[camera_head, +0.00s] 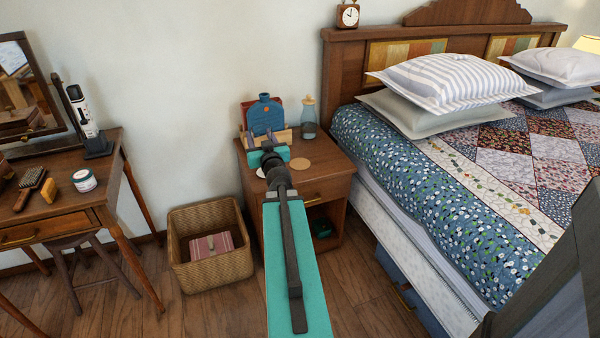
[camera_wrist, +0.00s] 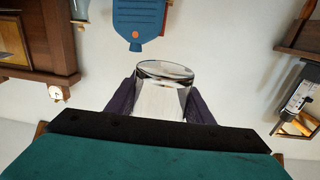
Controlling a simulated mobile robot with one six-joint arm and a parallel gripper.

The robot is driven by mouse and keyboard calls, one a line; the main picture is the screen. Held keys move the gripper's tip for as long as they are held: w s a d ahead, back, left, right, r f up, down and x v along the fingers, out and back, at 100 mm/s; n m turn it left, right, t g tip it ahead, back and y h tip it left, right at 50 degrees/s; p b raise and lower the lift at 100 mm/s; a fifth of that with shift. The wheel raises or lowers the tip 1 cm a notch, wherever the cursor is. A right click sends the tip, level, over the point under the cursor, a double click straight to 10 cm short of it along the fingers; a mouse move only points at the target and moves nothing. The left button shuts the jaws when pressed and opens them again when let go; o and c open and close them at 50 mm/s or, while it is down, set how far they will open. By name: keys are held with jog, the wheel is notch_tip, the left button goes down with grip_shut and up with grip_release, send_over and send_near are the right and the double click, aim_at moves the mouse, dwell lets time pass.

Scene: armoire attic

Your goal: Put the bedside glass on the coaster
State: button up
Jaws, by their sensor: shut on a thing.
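The bedside glass (camera_wrist: 162,72) is clear and shows in the wrist view between the two dark fingers of my gripper (camera_wrist: 160,98), which is shut on it. In the head view my gripper (camera_head: 267,146) is over the left part of the nightstand (camera_head: 326,190), and I cannot make out the glass there. A round tan coaster (camera_head: 300,163) lies flat and bare on the nightstand, just right of my gripper. A pale round piece, partly hidden by my arm, shows to the left of the coaster.
A blue bottle-shaped thing (camera_head: 265,115) stands in a wooden holder at the back of the nightstand. A glass carafe (camera_head: 309,118) stands at the back right. The bed (camera_head: 420,190) is close on the right; a wicker basket (camera_head: 210,270) is on the floor at left.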

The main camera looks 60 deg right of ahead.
jog(key=s+d+f+m+g+h+b, duration=0.4)
jog(key=s+d+f+b, duration=0.4)
jog(key=s+d+f, duration=0.4)
notch_tip(320, 180, down, 3)
jog(key=shift+s+r+g+b, duration=0.15)
jog(key=shift+s+g+b, duration=0.25)
jog(key=shift+s, duration=0.2)
jog(key=shift+d, duration=0.1)
jog(key=shift+w+a+f+b+x, duration=0.25)
jog(key=shift+w+x, duration=0.2)
jog(key=shift+x, duration=2.15)
jog(key=shift+w+a+f+b+x, duration=0.25)
jog(key=shift+w+x, duration=0.25)
jog(key=shift+x, duration=2.15)
jog(key=shift+w+a+f+b+x, duration=0.15)
jog(key=shift+w+a+x, duration=0.25)
jog(key=shift+x, duration=2.2)
jog(key=shift+f+b, duration=0.6)
jog(key=shift+f, duration=1.15)
jog(key=shift+f, duration=0.15)
jog(key=o, duration=1.2)
jog(key=shift+c, duration=0.2)
